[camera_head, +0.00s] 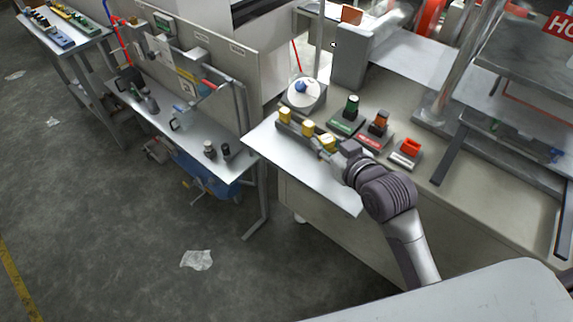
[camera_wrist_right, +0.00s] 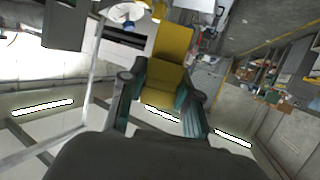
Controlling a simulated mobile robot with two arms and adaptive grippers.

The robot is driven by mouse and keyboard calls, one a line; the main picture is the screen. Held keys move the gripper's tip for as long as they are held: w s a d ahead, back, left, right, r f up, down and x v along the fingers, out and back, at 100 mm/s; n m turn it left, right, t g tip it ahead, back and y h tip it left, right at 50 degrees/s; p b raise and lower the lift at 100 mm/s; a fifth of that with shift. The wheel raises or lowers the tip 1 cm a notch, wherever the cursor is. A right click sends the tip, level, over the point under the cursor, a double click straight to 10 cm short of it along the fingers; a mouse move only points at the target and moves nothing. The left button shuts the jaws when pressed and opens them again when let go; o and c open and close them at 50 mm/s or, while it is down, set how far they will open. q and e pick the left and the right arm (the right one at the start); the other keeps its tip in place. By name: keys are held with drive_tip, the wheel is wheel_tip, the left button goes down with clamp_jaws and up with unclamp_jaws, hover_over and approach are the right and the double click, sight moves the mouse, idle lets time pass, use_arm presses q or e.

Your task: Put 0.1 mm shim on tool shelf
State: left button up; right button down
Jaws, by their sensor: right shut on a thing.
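My right gripper (camera_head: 322,147) is shut on a yellow block-like piece (camera_head: 328,141), which I take to be the shim; no marking on it can be read. In the right wrist view, the yellow piece (camera_wrist_right: 172,45) stands between the two fingers (camera_wrist_right: 161,92). In the head view the gripper is over the pale shelf (camera_head: 300,163), at the right end of a dark rack (camera_head: 295,128). I cannot tell whether the piece touches the rack. Two similar yellow pieces, one at the left end (camera_head: 285,115) and one in the middle (camera_head: 308,128), stand on the rack. My left gripper is out of view.
Behind the gripper are a round white dial with a blue knob (camera_head: 301,91) and green (camera_head: 347,122), red (camera_head: 371,138) and grey-red (camera_head: 405,153) holders. A lower bench (camera_head: 190,140) with a tool panel stands to the left. The shelf's front part is clear.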

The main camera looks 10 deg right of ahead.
drive_tip(key=w+d+f, duration=0.3)
drive_tip(key=d, duration=0.2)
drive_tip(key=p, duration=0.1)
hover_over(301, 166)
drive_tip(key=shift+y, duration=0.4)
wheel_tip(301, 166, down, 7)
drive_tip(key=shift+d+r, duration=0.1)
drive_tip(key=shift+r, duration=0.05)
drive_tip(key=shift+f, duration=0.25)
wheel_tip(301, 166, down, 3)
drive_tip(key=shift+f+p, duration=0.2)
drive_tip(key=shift+p, duration=0.25)
drive_tip(key=shift+f, duration=0.15)
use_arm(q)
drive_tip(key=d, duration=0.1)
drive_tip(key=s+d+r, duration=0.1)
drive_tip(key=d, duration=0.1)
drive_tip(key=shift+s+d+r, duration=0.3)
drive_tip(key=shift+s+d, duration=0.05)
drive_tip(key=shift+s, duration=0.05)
